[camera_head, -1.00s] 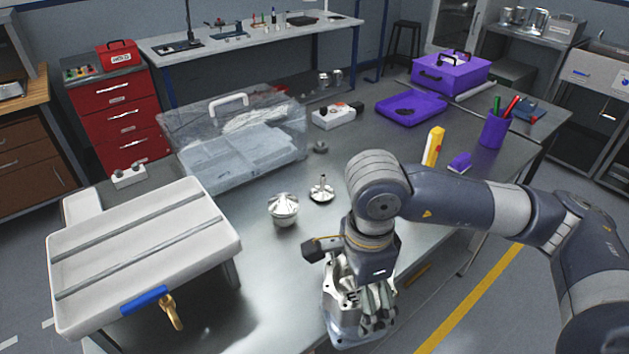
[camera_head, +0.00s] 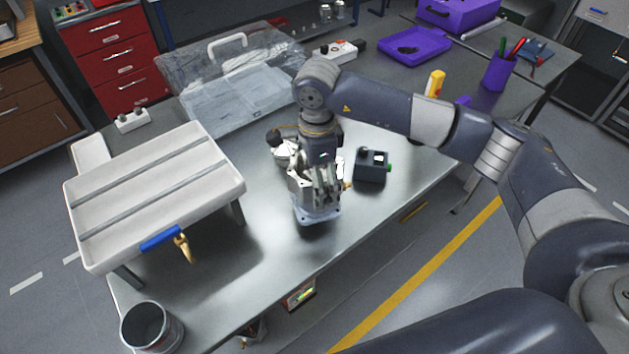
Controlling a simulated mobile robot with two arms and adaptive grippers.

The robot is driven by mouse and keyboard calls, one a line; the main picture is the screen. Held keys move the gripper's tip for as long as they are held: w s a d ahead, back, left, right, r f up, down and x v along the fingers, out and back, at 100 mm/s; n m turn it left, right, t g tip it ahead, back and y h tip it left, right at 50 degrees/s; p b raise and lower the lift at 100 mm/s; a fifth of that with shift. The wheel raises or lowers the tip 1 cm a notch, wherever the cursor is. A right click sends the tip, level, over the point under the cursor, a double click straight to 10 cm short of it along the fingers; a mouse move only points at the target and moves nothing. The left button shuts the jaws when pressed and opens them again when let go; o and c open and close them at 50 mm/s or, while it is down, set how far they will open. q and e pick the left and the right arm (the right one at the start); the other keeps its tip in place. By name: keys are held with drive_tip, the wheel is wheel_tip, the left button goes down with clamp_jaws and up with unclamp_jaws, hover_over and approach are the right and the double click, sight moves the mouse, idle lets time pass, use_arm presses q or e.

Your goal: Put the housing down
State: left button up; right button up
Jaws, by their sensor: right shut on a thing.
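The housing (camera_head: 317,214) is a pale metal part with a flat, flanged base. It is in my right gripper (camera_head: 319,188), which points down and is shut on it. The fingers hide much of its upper part. The housing is over the front part of the grey metal table (camera_head: 262,262). I cannot tell for sure whether its base touches the tabletop or is just above it. My left gripper is not in view.
A silver conical part (camera_head: 282,157) is partly hidden behind my right gripper. A dark box (camera_head: 372,167) stands right of it. A white slotted stand (camera_head: 155,192) is at left, a clear case (camera_head: 240,98) behind. Bare tabletop lies front-left of the housing.

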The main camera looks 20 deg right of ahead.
drive_tip(key=shift+w+a+r, duration=0.1)
drive_tip(key=shift+w, duration=0.45)
wheel_tip(320, 180, down, 3)
drive_tip(key=shift+f+p, duration=0.1)
drive_tip(key=shift+p, duration=1)
drive_tip(key=shift+f, duration=0.25)
drive_tip(key=shift+f+b, duration=0.2)
drive_tip(key=shift+b, duration=0.15)
drive_tip(key=o, duration=1.5)
drive_tip(key=shift+s, duration=0.1)
